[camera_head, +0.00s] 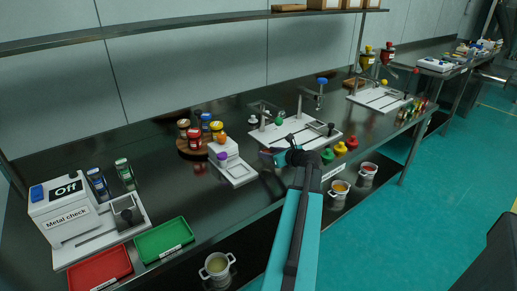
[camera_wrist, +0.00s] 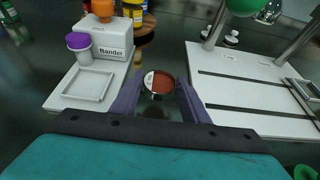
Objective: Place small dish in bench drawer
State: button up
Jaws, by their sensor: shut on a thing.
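The small dish (camera_wrist: 160,83) is round, with a red-brown inside and a pale patch at its left edge. It sits between the two dark purple fingers of my gripper (camera_wrist: 160,90) in the wrist view, and the gripper is shut on it. In the head view my gripper (camera_head: 272,157) is over the dark bench (camera_head: 262,205), close to its front edge, and the dish cannot be made out there. I cannot make out an open bench drawer; a white label (camera_head: 333,172) shows on the bench front, partly beside my arm.
The white Bander unit (camera_wrist: 102,40) stands left of my gripper, and a white slotted plate (camera_wrist: 255,95) with posts lies to the right. Green and yellow knobs (camera_head: 341,148) line the front edge. A green tray (camera_head: 163,240), red tray (camera_head: 100,268) and Metal check unit (camera_head: 65,212) are at left.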

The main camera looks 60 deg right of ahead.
jog(key=w+d, duration=0.1)
jog(key=w, duration=0.2)
jog(key=w+d, duration=0.2)
jog(key=w+d+f+p, duration=0.1)
jog(key=w, duration=0.2)
jog(key=shift+w+d, duration=0.2)
jog(key=shift+w, duration=0.1)
jog(key=shift+w+d, duration=0.4)
jog(key=shift+w, duration=0.25)
jog(key=shift+s+a+f, duration=0.1)
jog(key=shift+f, duration=1.65)
jog(key=shift+f, duration=0.1)
jog(key=o, duration=1)
jog(key=shift+v, duration=6.05)
